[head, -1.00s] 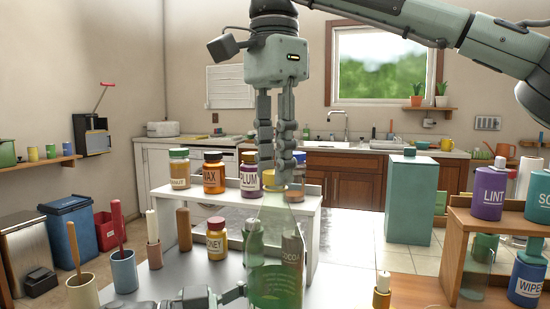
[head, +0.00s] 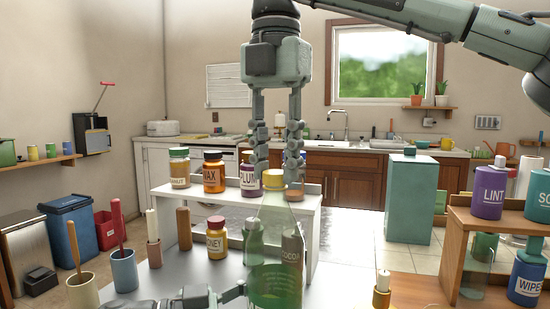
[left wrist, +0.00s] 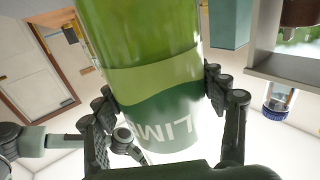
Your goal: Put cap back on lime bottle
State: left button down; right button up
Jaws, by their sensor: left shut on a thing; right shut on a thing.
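The lime bottle (head: 275,275) is a see-through green bottle standing upright at the front middle of the head view. It fills the left wrist view (left wrist: 150,75), where part of its "LIME" label shows. My left gripper (left wrist: 160,100) is shut around the bottle's body, one finger on each side. The yellow cap (head: 272,177) is at the top of the bottle's neck, in line with it. I cannot tell whether it is screwed down. My right gripper (head: 276,170) points straight down from above, its two fingers shut on the cap's sides.
A white shelf (head: 225,197) behind the bottle bears several jars. A honey jar (head: 217,240) and cups with tools stand to the left. A wooden rack (head: 456,240) with the lint bottle (head: 489,190) and others stands at the right. A candle (head: 382,285) is near the front right.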

jog(key=m, duration=0.5)
jog(key=shift+m, duration=0.3)
jog(key=o, duration=0.8)
notch_tip(320, 180, up, 8)
jog(key=shift+f, duration=0.2)
pick_arm(q)
jog(key=shift+c, duration=0.6)
grip_release()
jog(key=shift+a, duration=0.1)
